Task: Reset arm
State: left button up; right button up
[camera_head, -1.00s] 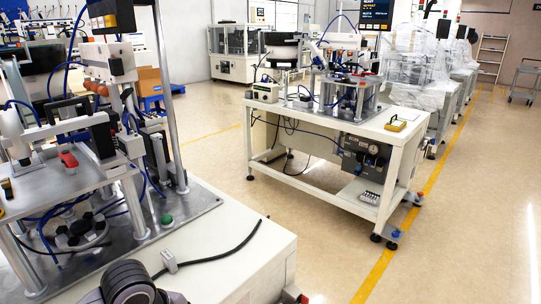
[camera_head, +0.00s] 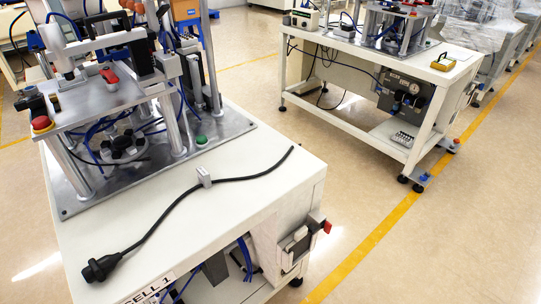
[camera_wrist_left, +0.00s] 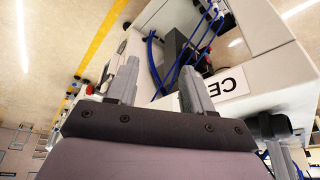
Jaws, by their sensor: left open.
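My left gripper (camera_wrist_left: 158,88) shows in the left wrist view with its two grey fingers spread apart and nothing between them. It is beside the CELL 1 workbench (camera_head: 235,190), whose label and side with blue cables show past the fingers. In the head view neither of my grippers is visible. A black cable with a plug (camera_head: 100,268) lies on the bench's white top, passing through a small grey clip (camera_head: 204,178). The plug end is near the bench's front left edge.
A metal fixture (camera_head: 110,100) with a red button (camera_head: 41,124) and a green button (camera_head: 201,140) stands on the bench. A second white workbench (camera_head: 350,47) stands behind to the right. Open floor with a yellow line (camera_head: 375,240) lies between and in front.

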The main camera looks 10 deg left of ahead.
pick_arm(q)
jog(key=w+d+f+t+h, duration=0.1)
jog(key=w+d+f+t, duration=0.1)
jog(key=w+f+t, duration=0.3)
jog(key=shift+d+f+t+h, duration=0.35)
jog(key=shift+f+t, duration=0.25)
jog(key=shift+f, duration=0.8)
